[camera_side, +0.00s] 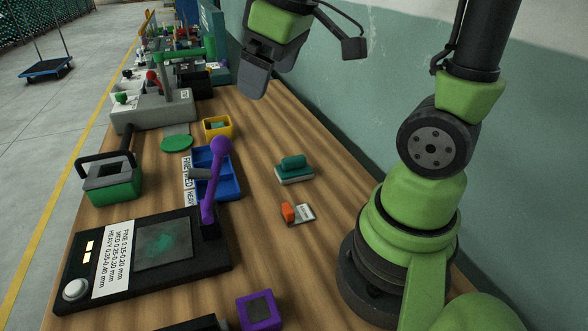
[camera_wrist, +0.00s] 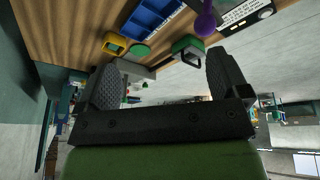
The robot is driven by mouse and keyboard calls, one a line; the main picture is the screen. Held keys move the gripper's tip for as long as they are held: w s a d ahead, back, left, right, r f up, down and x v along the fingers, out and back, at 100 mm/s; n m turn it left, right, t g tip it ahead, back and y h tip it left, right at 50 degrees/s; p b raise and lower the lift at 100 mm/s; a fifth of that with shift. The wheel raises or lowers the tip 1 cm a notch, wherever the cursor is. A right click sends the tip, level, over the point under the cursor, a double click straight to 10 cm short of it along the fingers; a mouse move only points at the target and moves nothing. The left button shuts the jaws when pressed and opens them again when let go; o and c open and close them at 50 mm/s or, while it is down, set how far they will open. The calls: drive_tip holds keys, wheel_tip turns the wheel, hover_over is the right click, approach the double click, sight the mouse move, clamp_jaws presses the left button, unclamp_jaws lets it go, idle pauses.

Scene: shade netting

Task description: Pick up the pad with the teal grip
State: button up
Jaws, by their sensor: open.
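The pad with the teal grip (camera_side: 293,168) lies on the wooden bench right of the blue tray in the side view. Its teal grip sits on top of a pale base. My gripper (camera_side: 256,80) hangs above the far part of the bench, well above and beyond the pad, touching nothing. In the wrist view my gripper (camera_wrist: 165,85) shows its two fingers wide apart with nothing between them. The pad is not visible in the wrist view.
A smaller pad with an orange grip (camera_side: 297,213) lies just in front. The blue compartment tray (camera_side: 231,187), a purple-knobbed lever (camera_side: 210,200), a black gauge panel (camera_side: 215,273), a yellow box (camera_side: 232,127) and a purple box (camera_side: 274,310) stand around. Bare wood surrounds the teal-grip pad.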

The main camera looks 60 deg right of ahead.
drive_tip(key=w+d+f+n+g, duration=0.2)
drive_tip(key=w+d+f+n, duration=0.1)
drive_tip(key=d+f, duration=0.2)
drive_tip(key=n+g, duration=0.3)
drive_tip(key=n, duration=0.2)
hover_over(294, 157)
drive_tip(key=w+a, duration=0.1)
drive_tip(key=shift+h, duration=0.3)
drive_tip(key=f, duration=1.2)
drive_tip(key=shift+a, duration=0.2)
drive_tip(key=f, duration=0.4)
drive_tip(key=shift+s+d+f, duration=0.25)
drive_tip(key=shift+d, duration=0.1)
drive_tip(key=shift+s+d+f, duration=0.1)
drive_tip(key=shift+d+f, duration=0.05)
drive_tip(key=shift+f, duration=0.9)
drive_tip(key=shift+s+d+f, duration=0.1)
drive_tip(key=shift+s+f, duration=0.05)
drive_tip(key=shift+f, duration=0.85)
drive_tip(key=shift+s+d+f, duration=0.1)
drive_tip(key=shift+d+f, duration=0.05)
drive_tip(key=shift+f, duration=0.9)
drive_tip(key=c, duration=1)
drive_tip(key=shift+r, duration=0.15)
wheel_tip(294, 157, up, 10)
drive_tip(key=shift+f, duration=0.1)
